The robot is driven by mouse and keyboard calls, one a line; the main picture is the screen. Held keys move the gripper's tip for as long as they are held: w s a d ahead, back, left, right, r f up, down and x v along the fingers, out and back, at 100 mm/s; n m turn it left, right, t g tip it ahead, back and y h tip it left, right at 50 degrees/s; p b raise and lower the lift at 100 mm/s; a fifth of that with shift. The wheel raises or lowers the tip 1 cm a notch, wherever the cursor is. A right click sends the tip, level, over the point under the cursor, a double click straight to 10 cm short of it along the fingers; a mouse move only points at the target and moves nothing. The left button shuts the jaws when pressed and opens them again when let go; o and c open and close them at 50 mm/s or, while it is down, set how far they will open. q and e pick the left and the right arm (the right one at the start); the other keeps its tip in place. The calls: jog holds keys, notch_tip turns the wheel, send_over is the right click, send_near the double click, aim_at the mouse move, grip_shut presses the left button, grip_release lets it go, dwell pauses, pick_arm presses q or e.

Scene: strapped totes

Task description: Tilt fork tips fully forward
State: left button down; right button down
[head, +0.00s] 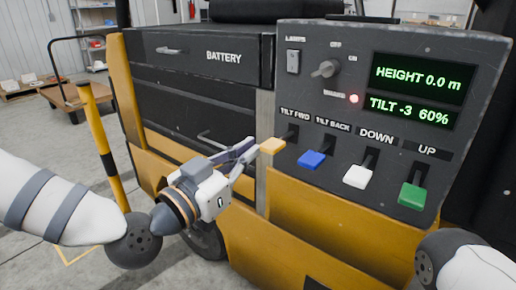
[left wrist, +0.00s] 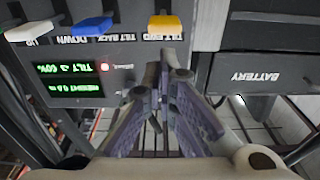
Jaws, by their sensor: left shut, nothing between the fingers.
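The yellow TILT FWD lever (head: 272,146) sticks out at the left end of the lever row on the forklift's control panel (head: 330,130). It also shows in the left wrist view (left wrist: 165,26), above the fingertips. My left gripper (head: 252,155) is shut and empty, its fingertips close to the yellow lever's left side. I cannot tell whether they touch it. In the left wrist view the fingers (left wrist: 165,62) meet at their tips. The green display (head: 410,108) reads TILT -3 60%, and the height display (head: 417,77) reads 0.0 m. My right gripper is out of view.
Right of the yellow lever stand the blue TILT BACK (head: 311,159), white DOWN (head: 357,176) and green UP (head: 412,195) levers. Above are a lamp switch (head: 293,61), a rotary knob (head: 325,69) and a lit red lamp (head: 354,98). A yellow-black post (head: 101,140) stands left.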

pick_arm(q)
jog(key=v, duration=0.5)
jog(key=shift+s+a+f, duration=0.25)
jog(key=shift+f, duration=0.15)
